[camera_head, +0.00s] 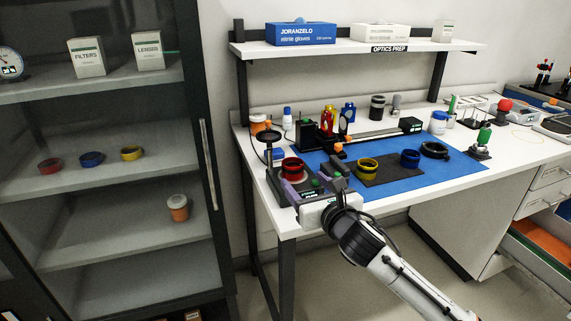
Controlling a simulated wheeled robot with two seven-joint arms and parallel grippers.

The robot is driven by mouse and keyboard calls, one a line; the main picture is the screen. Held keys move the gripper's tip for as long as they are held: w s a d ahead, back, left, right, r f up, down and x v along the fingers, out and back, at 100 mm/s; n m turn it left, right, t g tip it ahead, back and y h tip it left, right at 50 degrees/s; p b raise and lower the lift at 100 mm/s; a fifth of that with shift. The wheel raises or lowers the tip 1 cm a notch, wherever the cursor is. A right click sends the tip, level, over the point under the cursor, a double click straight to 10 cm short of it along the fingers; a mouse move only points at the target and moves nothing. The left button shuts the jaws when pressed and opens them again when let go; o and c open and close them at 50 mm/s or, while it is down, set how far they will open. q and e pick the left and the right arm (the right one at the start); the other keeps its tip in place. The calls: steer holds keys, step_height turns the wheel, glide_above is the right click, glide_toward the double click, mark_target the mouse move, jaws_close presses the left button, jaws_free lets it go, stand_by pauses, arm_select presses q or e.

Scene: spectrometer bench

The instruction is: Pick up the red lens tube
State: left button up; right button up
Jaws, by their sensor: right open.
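A red lens tube (292,167), a short ring with a dark inside, stands near the left end of the bench. My right gripper (308,183) reaches in from the lower right, its fingers spread open and empty, close in front of and just right of the red tube. Whether a finger touches the tube I cannot tell; the tube's lower part is partly hidden. My left gripper is out of view.
A rail with holders (385,133) runs along the back of the blue mat (448,168). A shelf (350,48) hangs above. A cabinet (208,165) at left holds red, blue and yellow rings.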

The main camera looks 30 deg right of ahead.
mark_target(296, 171)
steer(key=x, duration=0.3)
steer(key=shift+w+d, duration=0.1)
steer(key=shift+w, duration=0.2)
steer(key=x, duration=0.4)
steer(key=shift+w+r, duration=0.25)
steer(key=shift+r, duration=0.05)
steer(key=shift+w, duration=0.35)
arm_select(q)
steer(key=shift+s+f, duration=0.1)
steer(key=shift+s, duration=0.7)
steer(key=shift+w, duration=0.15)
